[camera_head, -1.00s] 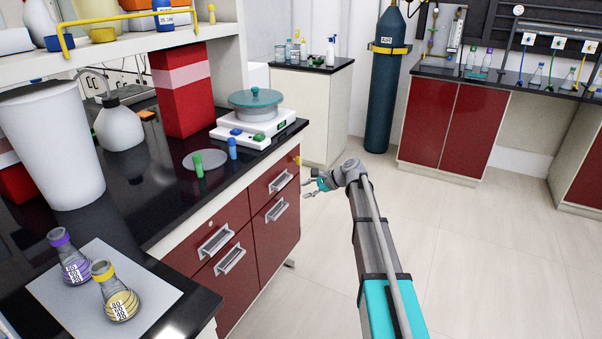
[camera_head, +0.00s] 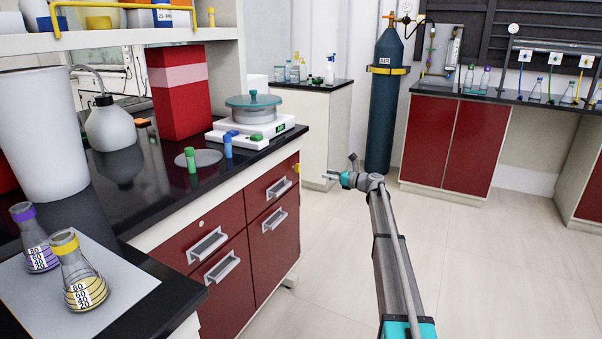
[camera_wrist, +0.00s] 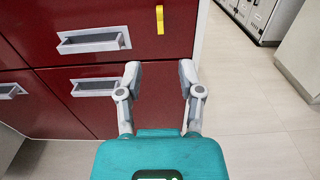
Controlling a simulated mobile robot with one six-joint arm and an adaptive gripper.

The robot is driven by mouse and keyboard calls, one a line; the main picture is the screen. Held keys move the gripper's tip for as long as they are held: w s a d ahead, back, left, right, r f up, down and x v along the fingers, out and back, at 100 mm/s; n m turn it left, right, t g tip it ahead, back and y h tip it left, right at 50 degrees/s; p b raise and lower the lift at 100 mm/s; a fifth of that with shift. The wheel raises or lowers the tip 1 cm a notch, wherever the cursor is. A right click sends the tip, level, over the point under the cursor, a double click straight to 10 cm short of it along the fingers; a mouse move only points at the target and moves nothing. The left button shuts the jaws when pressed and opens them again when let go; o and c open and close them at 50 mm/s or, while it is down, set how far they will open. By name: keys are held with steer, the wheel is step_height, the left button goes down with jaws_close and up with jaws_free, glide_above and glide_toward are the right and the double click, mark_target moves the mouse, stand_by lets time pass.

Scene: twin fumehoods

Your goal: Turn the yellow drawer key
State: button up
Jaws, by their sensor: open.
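The yellow drawer key (camera_head: 297,168) sticks out near the upper right corner of the red drawer front (camera_head: 258,196). In the wrist view the yellow key (camera_wrist: 160,19) is a small upright tab at the top, on the red front near its right edge. My gripper (camera_head: 330,176) is just right of the drawer cabinet in the head view, apart from the key. In the wrist view my gripper (camera_wrist: 160,72) has its two fingers spread and empty. The key shows beyond the fingertips, above the gap between them.
Silver drawer handles (camera_head: 279,188) stick out from the red fronts. The black countertop (camera_head: 150,200) above carries a hotplate (camera_head: 255,125), a green vial (camera_head: 191,160) and flasks. A gas cylinder (camera_head: 384,120) stands behind. The pale floor (camera_head: 330,270) right of the cabinet is clear.

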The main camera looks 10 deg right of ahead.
mark_target(298, 167)
steer(key=shift+w+a, duration=0.1)
steer(key=shift+a, duration=0.05)
steer(key=x, duration=1.3)
steer(key=shift+w+a, duration=0.15)
steer(key=shift+a, duration=0.05)
